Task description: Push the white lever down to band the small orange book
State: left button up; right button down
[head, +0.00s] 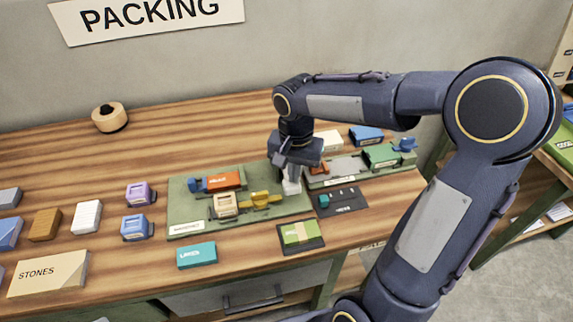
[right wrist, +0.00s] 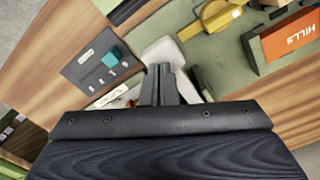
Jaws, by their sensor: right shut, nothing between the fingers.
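The white lever (head: 291,187) stands at the board's right end; in the right wrist view the pale lever (right wrist: 163,48) lies just beyond my fingertips. My right gripper (head: 290,170) is shut and empty, pointing down right over the lever. Its closed fingers (right wrist: 161,82) overlap the lever in the picture; I cannot tell whether they touch. My left gripper is not in view.
A yellow part (head: 262,198) sits on the board. A teal book (head: 197,254) is in front. A second fixture with a green block (head: 382,155) is to the right.

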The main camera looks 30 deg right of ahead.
jog(key=shift+f+b, duration=1.05)
jog(key=shift+f, duration=0.35)
dwell(0.4)
notch_tip(320, 180, up, 9)
jog(key=p, duration=0.7)
jog(key=shift+r, duration=0.1)
dwell(0.5)
jog(key=s+a+r+n+t+y, duration=0.1)
jog(key=s+a+n+t+y, duration=0.1)
jog(key=s, duration=0.6)
jog(key=s+a+r+n+t+y, duration=0.1)
jog(key=s+a+n+t, duration=0.1)
jog(key=s+n, duration=0.3)
jog(key=shift+s+r+t+y, duration=0.3)
jog(key=shift+s+t, duration=0.5)
jog(key=shift+s, duration=1.15)
jog(key=shift+f, duration=0.1)
